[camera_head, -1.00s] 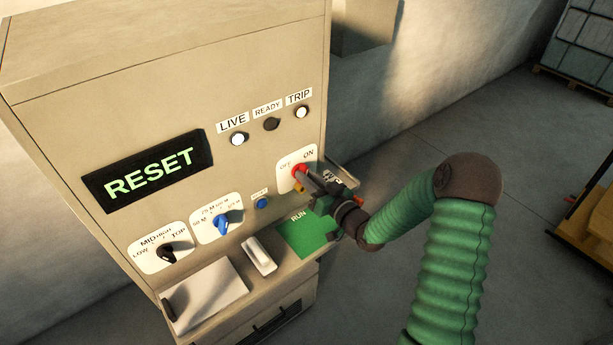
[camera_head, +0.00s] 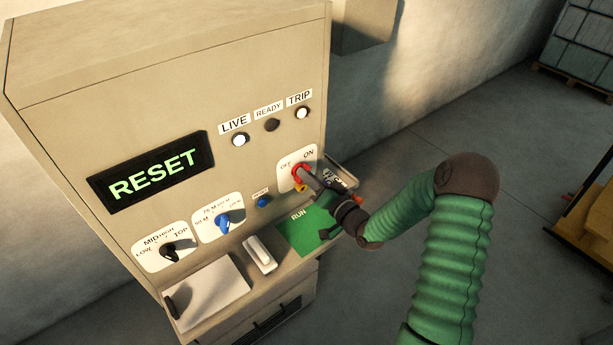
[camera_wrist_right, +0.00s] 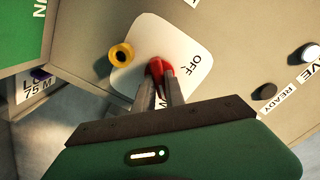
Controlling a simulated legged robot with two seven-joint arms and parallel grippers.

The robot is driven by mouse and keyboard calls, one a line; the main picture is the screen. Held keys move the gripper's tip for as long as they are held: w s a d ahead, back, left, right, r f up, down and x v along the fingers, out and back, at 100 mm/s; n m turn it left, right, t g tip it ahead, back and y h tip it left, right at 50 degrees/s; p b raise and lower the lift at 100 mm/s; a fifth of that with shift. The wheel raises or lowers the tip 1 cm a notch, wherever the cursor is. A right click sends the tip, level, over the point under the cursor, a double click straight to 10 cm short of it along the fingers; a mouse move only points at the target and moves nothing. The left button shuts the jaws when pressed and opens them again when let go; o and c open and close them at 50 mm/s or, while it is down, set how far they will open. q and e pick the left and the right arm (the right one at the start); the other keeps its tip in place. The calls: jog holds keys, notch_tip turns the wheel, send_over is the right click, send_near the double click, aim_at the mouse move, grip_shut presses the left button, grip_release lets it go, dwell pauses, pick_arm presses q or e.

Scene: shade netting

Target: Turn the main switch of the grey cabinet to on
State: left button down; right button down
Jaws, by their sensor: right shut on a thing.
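The grey cabinet (camera_head: 235,75) fills the left half of the head view. Its main switch is a red knob (camera_head: 299,171) on a white plate marked OFF at left and ON at right. My right gripper (camera_head: 308,175) is shut on the red knob. The right wrist view shows both fingers around the knob (camera_wrist_right: 158,68), the OFF label beside it and the ON label mostly hidden by the gripper. I cannot tell which mark the knob points at. My left gripper is not in view.
A yellow ring (camera_wrist_right: 122,54) sits on the plate close to the knob. A green RUN panel (camera_head: 303,232) and a white lever (camera_head: 259,253) lie below. The display (camera_head: 152,172) reads RESET.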

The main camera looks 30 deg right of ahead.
jog(key=shift+d+r, duration=0.25)
jog(key=c, duration=1.6)
grip_release()
jog(key=shift+o, duration=1)
jog(key=shift+f, duration=0.1)
jog(key=shift+s+d+f, duration=0.1)
jog(key=shift+d, duration=0.05)
jog(key=s+d+b, duration=0.1)
jog(key=s+b, duration=0.3)
jog(key=s, duration=1.2)
jog(key=shift+s+d, duration=0.2)
jog(key=shift+s, duration=0.15)
jog(key=shift+f, duration=0.1)
